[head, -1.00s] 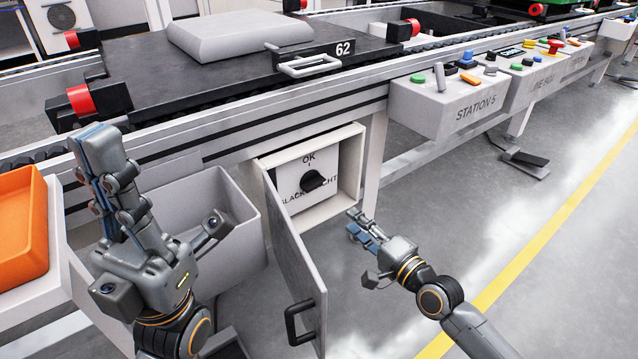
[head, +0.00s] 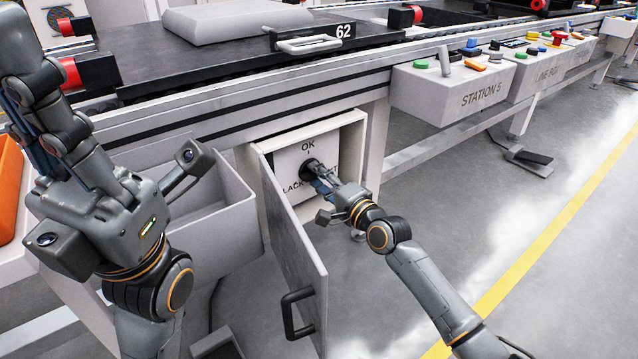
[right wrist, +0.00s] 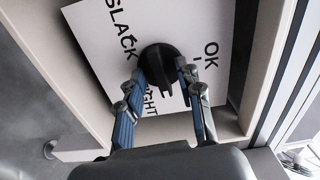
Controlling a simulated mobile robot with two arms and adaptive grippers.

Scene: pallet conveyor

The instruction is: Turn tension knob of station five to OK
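The black tension knob (head: 311,167) sits on a white panel (head: 291,160) marked OK, SLACK and a partly hidden TIGHT, inside an open box under the conveyor. In the right wrist view, the ridge of the knob (right wrist: 163,66) appears to face the TIGHT side, away from OK. My right gripper (head: 319,178) is at the knob. In the right wrist view its blue-padded fingers (right wrist: 163,78) stand apart, one on each side of the knob; I cannot tell whether they touch it. My left gripper (head: 30,125) is raised at the left, away from the panel, its fingers partly hidden.
The box's grey door (head: 293,250) hangs open with a black handle (head: 297,317). A grey bin (head: 215,225) is left of it. The STATION 5 button box (head: 455,92) is above right. Pallet 62 (head: 200,67) lies on the conveyor.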

